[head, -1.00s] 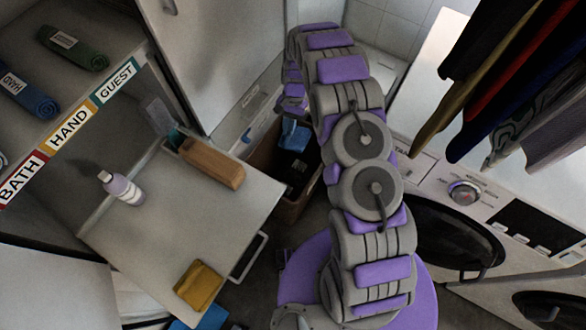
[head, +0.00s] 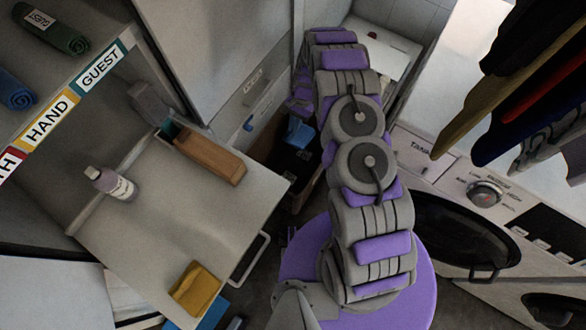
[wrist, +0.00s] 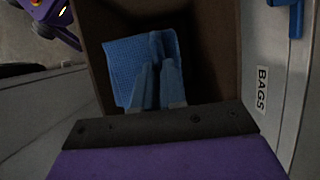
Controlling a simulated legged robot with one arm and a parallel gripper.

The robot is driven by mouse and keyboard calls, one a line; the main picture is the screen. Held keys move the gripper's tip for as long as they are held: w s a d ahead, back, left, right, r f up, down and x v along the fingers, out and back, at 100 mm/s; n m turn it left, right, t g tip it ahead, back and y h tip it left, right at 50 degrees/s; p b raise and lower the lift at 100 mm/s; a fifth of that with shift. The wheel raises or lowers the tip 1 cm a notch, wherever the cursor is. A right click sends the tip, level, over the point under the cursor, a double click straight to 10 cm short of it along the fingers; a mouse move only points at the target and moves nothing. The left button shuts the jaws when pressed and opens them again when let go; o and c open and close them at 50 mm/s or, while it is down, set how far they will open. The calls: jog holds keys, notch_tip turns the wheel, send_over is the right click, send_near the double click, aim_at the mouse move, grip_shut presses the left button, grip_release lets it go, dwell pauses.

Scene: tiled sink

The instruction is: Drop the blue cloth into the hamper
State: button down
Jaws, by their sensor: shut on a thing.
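The blue cloth (wrist: 125,60) shows a waffle-like weave in the wrist view, pinched in my gripper (wrist: 157,85). It hangs over the opening of a brown box, the hamper (wrist: 216,45), whose inside is dark. In the head view the cloth (head: 298,133) shows as a small blue patch beside my arm, above the hamper (head: 296,202). My arm hides much of the hamper and my gripper there. I cannot tell how deep the cloth hangs.
A counter (head: 170,215) at left holds a bottle (head: 112,183), a brown block (head: 210,155) and a yellow cloth (head: 194,288). Washing machines (head: 455,215) stand at right under hanging clothes (head: 540,90). A panel labelled BAGS (wrist: 275,110) lies close right of the hamper.

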jog(key=shift+a+f, duration=0.1)
jog(key=shift+f, duration=0.6)
jog(key=c, duration=1.1)
grip_release()
jog(key=p+v, duration=0.3)
jog(key=v, duration=1.4)
jog(key=shift+r, duration=0.15)
